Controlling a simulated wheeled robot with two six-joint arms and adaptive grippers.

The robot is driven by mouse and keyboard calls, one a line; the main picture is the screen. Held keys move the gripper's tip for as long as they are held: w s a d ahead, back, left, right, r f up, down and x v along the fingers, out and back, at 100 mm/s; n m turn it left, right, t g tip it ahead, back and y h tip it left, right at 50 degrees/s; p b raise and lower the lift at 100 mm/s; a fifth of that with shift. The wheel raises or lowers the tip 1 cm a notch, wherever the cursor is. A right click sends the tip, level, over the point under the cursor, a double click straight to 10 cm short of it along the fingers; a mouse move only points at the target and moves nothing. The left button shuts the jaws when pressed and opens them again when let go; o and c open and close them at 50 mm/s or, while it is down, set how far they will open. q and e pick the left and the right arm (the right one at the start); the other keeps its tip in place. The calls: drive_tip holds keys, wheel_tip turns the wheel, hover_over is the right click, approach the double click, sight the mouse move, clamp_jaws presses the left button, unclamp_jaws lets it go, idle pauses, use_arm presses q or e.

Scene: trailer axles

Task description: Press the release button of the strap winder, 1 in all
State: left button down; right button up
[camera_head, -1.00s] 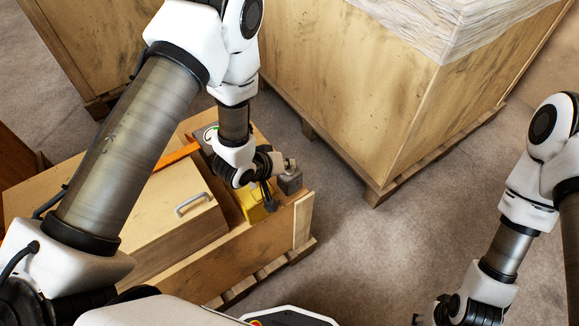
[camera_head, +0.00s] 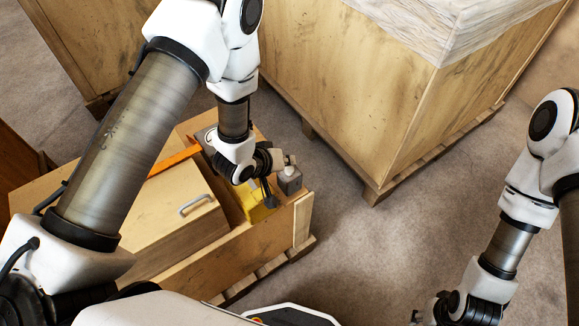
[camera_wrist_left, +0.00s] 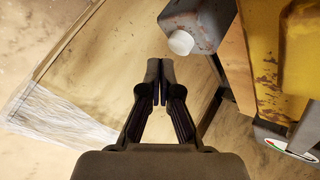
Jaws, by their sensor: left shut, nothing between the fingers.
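The strap winder appears to be the grey metal box (camera_head: 290,182) at the right end of the low wooden crate. In the left wrist view the grey box (camera_wrist_left: 203,22) shows at the top, with a round white button (camera_wrist_left: 181,42) on it. My left gripper (camera_head: 288,160) is shut and empty beside the box, at its far side in the head view. In the left wrist view its closed fingertips (camera_wrist_left: 160,68) lie just left of and below the button; whether they touch it, I cannot tell. My right gripper (camera_head: 418,316) is partly visible at the bottom edge, its fingers unclear.
A yellow part (camera_head: 256,204) stands next to the grey box and also shows in the left wrist view (camera_wrist_left: 300,50). A wooden lid with a metal handle (camera_head: 196,204) lies to the left. A tall wrapped crate (camera_head: 350,90) stands behind. The floor at right is clear.

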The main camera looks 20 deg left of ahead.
use_arm(q)
wheel_tip(320, 180, up, 5)
drive_tip(key=p, duration=0.4)
idle(0.7)
